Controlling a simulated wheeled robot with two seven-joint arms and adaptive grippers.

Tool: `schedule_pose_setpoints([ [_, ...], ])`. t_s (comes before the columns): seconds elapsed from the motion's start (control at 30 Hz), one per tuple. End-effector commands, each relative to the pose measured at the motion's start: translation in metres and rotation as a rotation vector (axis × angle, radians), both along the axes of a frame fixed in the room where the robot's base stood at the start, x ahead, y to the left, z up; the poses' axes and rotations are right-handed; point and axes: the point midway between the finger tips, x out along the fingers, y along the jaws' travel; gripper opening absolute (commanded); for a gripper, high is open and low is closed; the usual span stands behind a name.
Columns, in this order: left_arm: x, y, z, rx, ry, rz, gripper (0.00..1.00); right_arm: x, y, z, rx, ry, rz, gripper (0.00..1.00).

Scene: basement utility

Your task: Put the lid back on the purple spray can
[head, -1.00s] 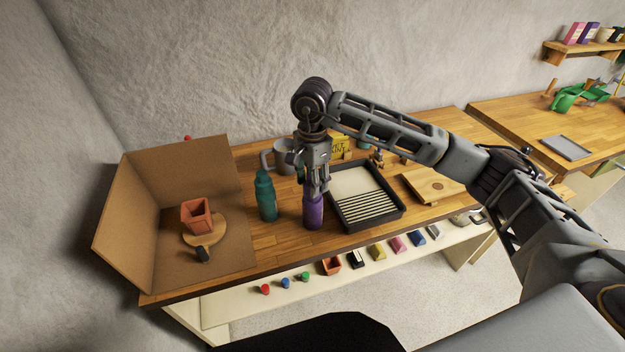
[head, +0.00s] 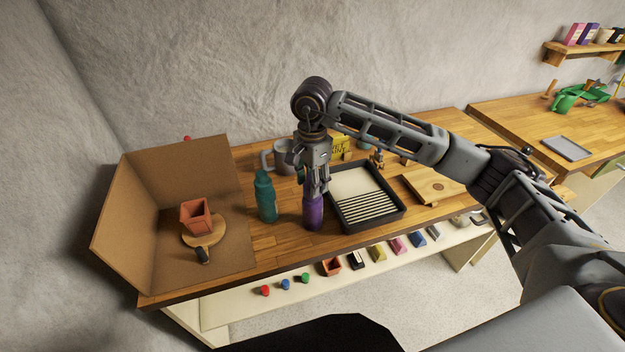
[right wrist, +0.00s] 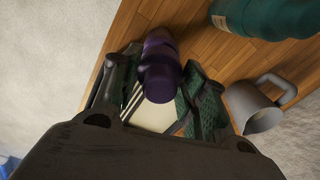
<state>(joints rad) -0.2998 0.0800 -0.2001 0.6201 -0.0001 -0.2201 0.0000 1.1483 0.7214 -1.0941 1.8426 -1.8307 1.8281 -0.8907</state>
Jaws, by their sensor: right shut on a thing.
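The purple spray can (head: 314,216) stands upright on the workbench, between the teal spray can (head: 266,198) and the black tray. My right gripper (head: 315,190) points down right over the purple can's top. In the right wrist view its fingers (right wrist: 160,95) are shut on a dark purple lid (right wrist: 160,82), in line with the can body (right wrist: 158,42). The lid meets or nearly meets the can's top; I cannot tell whether it is fully seated. The fingers hide most of the lid in the head view. My left gripper is not in view.
A grey mug (head: 282,158) stands behind. The black tray (head: 398,212) is close on the right. A cardboard booth (head: 128,235) with a terracotta pot (head: 196,216) is on the left. Several small caps (head: 285,284) and blocks lie on a lower shelf. Bare bench lies in front of the teal can.

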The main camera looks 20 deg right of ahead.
Motion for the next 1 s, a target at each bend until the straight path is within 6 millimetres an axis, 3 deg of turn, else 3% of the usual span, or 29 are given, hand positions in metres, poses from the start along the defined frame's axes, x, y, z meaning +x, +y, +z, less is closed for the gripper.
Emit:
schedule_pose_setpoints([
  [1.0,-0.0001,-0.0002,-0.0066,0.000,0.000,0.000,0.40,0.0002,0.0000,0.0001,0.000,0.000,0.000,0.33],
])
